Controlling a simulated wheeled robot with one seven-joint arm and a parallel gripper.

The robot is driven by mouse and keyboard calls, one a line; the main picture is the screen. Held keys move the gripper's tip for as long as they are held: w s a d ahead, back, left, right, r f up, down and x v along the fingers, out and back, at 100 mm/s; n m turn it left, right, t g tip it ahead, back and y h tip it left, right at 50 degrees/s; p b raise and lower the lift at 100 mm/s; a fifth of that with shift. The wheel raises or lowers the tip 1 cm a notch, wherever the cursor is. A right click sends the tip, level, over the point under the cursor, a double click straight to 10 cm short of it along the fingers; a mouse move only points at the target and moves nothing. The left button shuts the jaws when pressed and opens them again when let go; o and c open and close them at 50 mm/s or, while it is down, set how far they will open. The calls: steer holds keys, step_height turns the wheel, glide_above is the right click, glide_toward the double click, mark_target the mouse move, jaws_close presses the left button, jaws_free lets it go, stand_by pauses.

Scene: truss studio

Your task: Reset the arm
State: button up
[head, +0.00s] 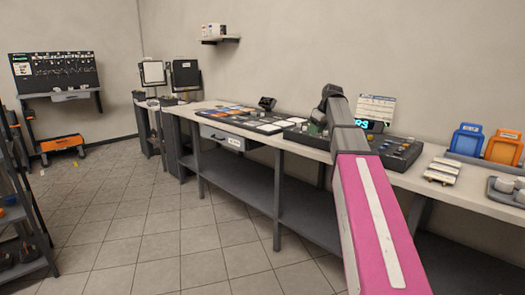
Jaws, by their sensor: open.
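My arm reaches from the lower right up over the long workbench (300,139). Its near link is pink with a white stripe, then grey, ending in a dark joint that bends downward. My gripper (317,118) hangs small and dark below this joint, above the bench, mostly hidden by the arm. It is open, and I see nothing held in it. Its fingertips are too small to make out.
Flat cards and panels (243,117) lie left of the arm. A dark control console (397,148) is just right of it.

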steer(key=s+a+f+m, duration=0.1)
steer(key=s+f, duration=0.3)
steer(key=f, duration=0.4)
steer(key=s+a+f+m+g+h, duration=0.15)
steer(key=s+f, duration=0.25)
steer(key=f, duration=0.5)
steer(key=s+a+f+m, duration=0.15)
steer(key=s+f, duration=0.25)
steer(key=f, duration=0.4)
steer(key=s+f+m+g+h, duration=0.1)
steer(key=s+f+m, duration=0.3)
steer(key=s+f, duration=1.4)
steer(key=shift+s+a+f, duration=0.2)
steer(key=shift+a+f, duration=0.05)
steer(key=shift+a, duration=0.15)
steer(key=shift+w+g+h, duration=0.1)
steer(key=shift+g+h, duration=0.15)
